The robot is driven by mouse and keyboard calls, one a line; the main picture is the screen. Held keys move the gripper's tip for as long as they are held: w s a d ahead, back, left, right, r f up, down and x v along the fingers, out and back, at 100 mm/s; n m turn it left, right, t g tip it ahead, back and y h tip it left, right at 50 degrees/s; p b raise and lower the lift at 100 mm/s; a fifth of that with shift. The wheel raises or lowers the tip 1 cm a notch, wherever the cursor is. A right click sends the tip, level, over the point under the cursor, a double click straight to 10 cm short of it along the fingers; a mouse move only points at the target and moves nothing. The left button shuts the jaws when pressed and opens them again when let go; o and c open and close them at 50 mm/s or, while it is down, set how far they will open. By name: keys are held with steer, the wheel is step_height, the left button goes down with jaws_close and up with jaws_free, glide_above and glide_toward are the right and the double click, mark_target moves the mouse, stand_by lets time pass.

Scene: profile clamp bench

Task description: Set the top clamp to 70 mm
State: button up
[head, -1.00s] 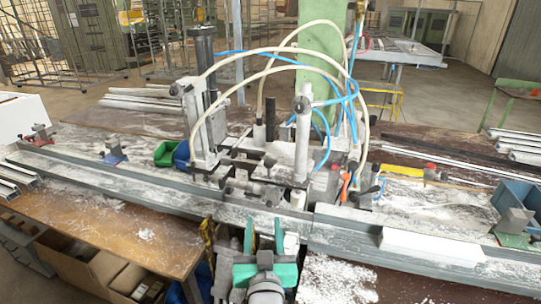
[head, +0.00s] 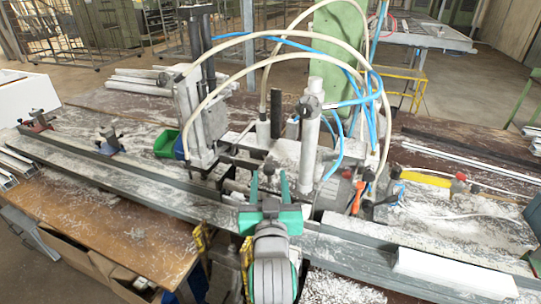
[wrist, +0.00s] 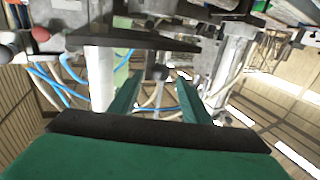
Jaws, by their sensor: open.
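The clamp machine, with its dark upright column (head: 200,45) and white cylinders (head: 311,135), stands behind the long grey rail in the head view. Which of its parts is the top clamp I cannot tell, and no scale or number is readable. My green gripper (head: 269,182) is open and empty, just in front of the machine's lower middle. In the wrist view my gripper (wrist: 158,98) has its two green fingers apart, with a dark round knob (wrist: 160,73) showing between them, farther off. Contact with it cannot be seen.
The grey rail (head: 140,190) runs across the bench front. A white block (head: 455,273) lies on it at right. White and blue hoses (head: 372,105) arch over the machine. A green bin (head: 166,144) stands left of it. A yellow tool (head: 427,178) lies at right.

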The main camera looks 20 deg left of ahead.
glide_toward(269, 160)
steer(key=w+r, duration=0.1)
steer(key=w+a+r, duration=0.1)
steer(key=r, duration=0.1)
steer(key=w+r, duration=0.1)
steer(key=shift+w+a+r, duration=0.25)
steer(key=shift+a+r, duration=0.05)
steer(key=shift+c, duration=0.6)
jaws_close()
